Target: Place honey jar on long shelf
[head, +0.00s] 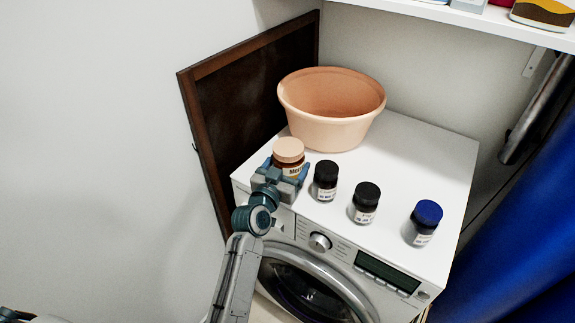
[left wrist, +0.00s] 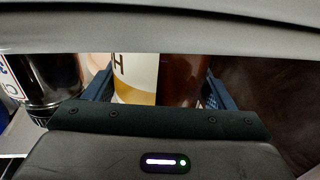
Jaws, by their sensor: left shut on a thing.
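The honey jar (head: 289,152) has a peach lid, brown contents and a white label with partly readable lettering. It stands upright at the front left of the white washing machine top. My left gripper (head: 287,174) is shut around the jar's body. In the left wrist view, the jar (left wrist: 180,80) sits between the two fingers, its lid and base hidden. I cannot tell whether its base touches the machine top. A long white shelf (head: 470,20) runs along the wall at the upper right.
Two black-lidded jars (head: 326,180) (head: 366,203) and a blue-lidded jar (head: 425,222) stand right of the honey jar on the washing machine (head: 430,160). A peach basin (head: 333,120) is behind. A dark framed board (head: 240,100) leans at left. Several items occupy the shelf's visible part.

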